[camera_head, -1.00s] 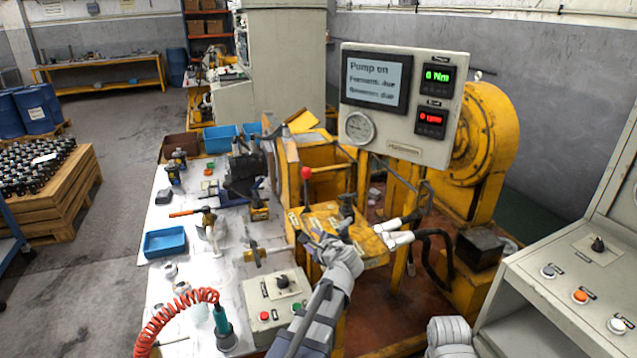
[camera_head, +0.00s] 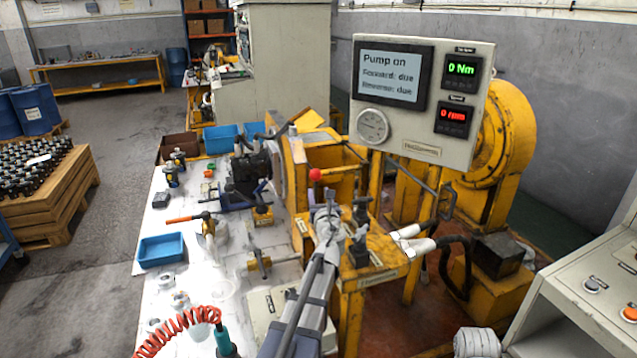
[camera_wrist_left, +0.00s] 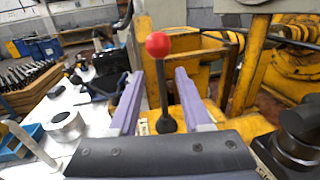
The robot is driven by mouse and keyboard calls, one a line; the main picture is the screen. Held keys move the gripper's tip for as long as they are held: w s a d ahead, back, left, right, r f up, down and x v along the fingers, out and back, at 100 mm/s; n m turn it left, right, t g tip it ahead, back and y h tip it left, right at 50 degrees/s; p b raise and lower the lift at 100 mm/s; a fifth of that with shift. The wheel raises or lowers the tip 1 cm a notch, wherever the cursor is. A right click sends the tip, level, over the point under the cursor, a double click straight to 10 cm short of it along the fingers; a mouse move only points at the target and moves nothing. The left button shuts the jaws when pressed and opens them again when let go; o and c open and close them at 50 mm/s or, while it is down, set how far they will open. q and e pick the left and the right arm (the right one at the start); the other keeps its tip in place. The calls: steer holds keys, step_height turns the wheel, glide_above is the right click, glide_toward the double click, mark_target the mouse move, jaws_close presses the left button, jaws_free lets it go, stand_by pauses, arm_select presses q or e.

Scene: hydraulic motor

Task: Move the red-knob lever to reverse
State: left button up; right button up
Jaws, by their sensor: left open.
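The red-knob lever (camera_head: 315,175) stands on the yellow bench of the test rig. In the head view its knob shows just beyond my left gripper (camera_head: 326,212), which hides most of its shaft. In the left wrist view the red knob (camera_wrist_left: 158,45) tops a dark, nearly upright shaft. The shaft stands between the two purple fingers of my open left gripper (camera_wrist_left: 158,95), with gaps on both sides. The display (camera_head: 392,72) reads "Pump on", "Forward: due" and "Reverse: due". My right gripper is not clearly in view.
A second black lever or valve (camera_head: 361,215) stands close to the right of my left gripper. The white workbench (camera_head: 215,285) at left holds tools and a blue tray (camera_head: 161,250). The gauge panel (camera_head: 440,150) stands behind.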

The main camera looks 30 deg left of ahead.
mark_target(316, 184)
arm_select(q)
steer(key=x, duration=0.8)
steer(key=shift+s, duration=0.1)
steer(key=c, duration=0.5)
steer(key=shift+f, duration=0.1)
jaws_close()
stand_by(0.7)
